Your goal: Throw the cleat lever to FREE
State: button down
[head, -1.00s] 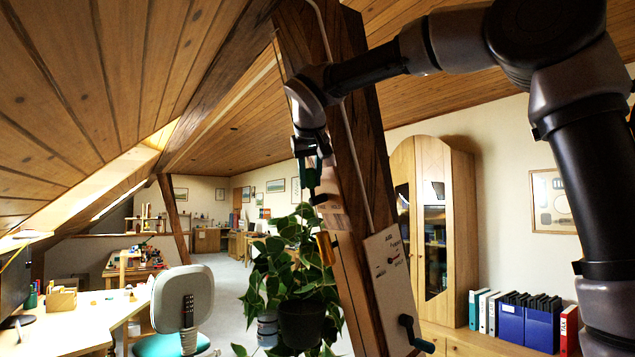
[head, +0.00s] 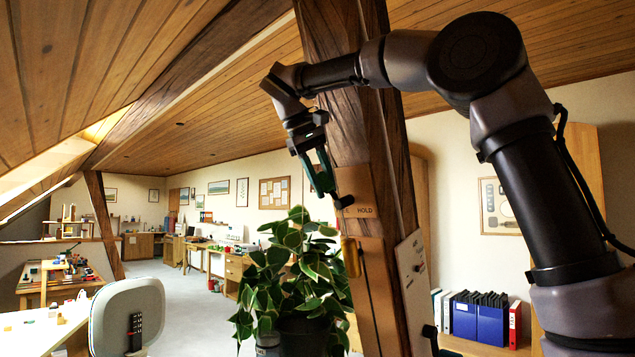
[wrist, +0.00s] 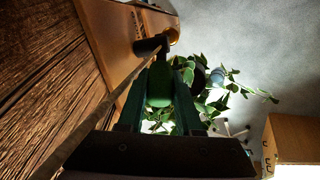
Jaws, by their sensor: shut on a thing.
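The cleat lever (head: 343,201) shows a dark round end against a wooden plate (head: 362,188) on the timber post. The plate reads HOLD at the right; the lettering left of it is mostly covered. My gripper (head: 325,181) reaches down to the lever from the upper left, with its fingers shut on it. In the wrist view my gripper (wrist: 160,88) has a dark green piece between its fingers, just below a black cylinder (wrist: 150,46). The fingers hide much of the lever, so its exact angle is unclear.
A brass-coloured fitting (head: 351,257) sits on the post (head: 350,130) below the plate. A pale panel (head: 411,290) is on the post's right side.

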jog(key=shift+w+f+h, duration=0.1)
jog(key=shift+f+h, duration=0.05)
jog(key=shift+h, duration=0.15)
jog(key=c, duration=0.9)
grip_release()
jog(key=shift+a, duration=0.1)
jog(key=shift+o, duration=0.2)
